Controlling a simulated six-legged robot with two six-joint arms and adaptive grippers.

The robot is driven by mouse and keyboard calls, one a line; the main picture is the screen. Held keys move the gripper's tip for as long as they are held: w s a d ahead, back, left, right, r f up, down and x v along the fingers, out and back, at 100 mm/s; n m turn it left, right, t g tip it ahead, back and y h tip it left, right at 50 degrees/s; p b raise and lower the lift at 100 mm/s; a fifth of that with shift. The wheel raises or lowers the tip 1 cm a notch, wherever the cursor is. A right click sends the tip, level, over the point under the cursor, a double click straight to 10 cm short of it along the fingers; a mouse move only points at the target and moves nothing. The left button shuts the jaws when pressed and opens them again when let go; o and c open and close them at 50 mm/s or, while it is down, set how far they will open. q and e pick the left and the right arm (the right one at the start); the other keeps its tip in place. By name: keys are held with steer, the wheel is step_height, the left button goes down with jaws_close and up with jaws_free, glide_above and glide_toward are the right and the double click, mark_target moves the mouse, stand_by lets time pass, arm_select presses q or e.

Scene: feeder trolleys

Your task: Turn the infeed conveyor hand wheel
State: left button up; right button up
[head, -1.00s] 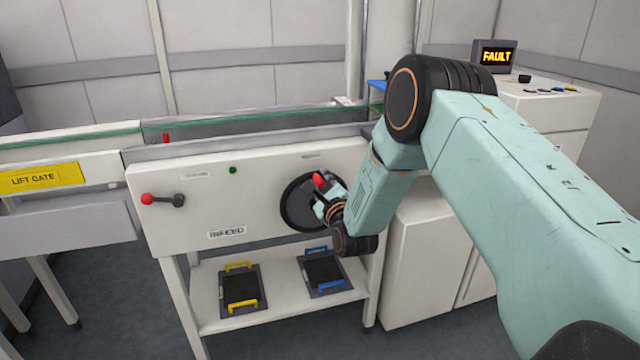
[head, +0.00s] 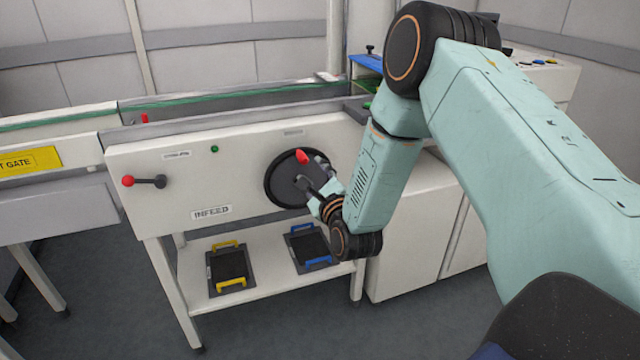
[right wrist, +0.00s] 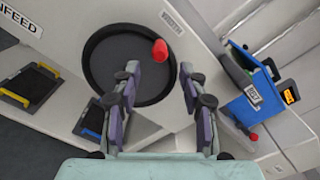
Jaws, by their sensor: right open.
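The black infeed hand wheel (head: 272,184) is on the front panel of the infeed conveyor (head: 235,187), right of the INFEED label. Its red knob (head: 302,157) stands at the upper right of the wheel. In the right wrist view the wheel (right wrist: 100,66) is large and its red knob (right wrist: 160,51) is at its right side. My right gripper (head: 312,186) is in front of the wheel's right part, below the knob. In the right wrist view its two fingers (right wrist: 160,82) are spread apart, with the knob beyond their tips, between them. My left gripper is not in view.
A lever with a red ball (head: 128,181) sticks out at the panel's left. Trays with yellow handles (head: 229,266) and blue handles (head: 309,247) lie on the shelf below. A blue bin (right wrist: 255,101) stands to the right in the wrist view. A white cabinet (head: 412,245) stands right of the conveyor.

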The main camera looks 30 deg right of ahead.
steer(key=v, duration=0.4)
steer(key=shift+s, duration=0.2)
stand_by(0.4)
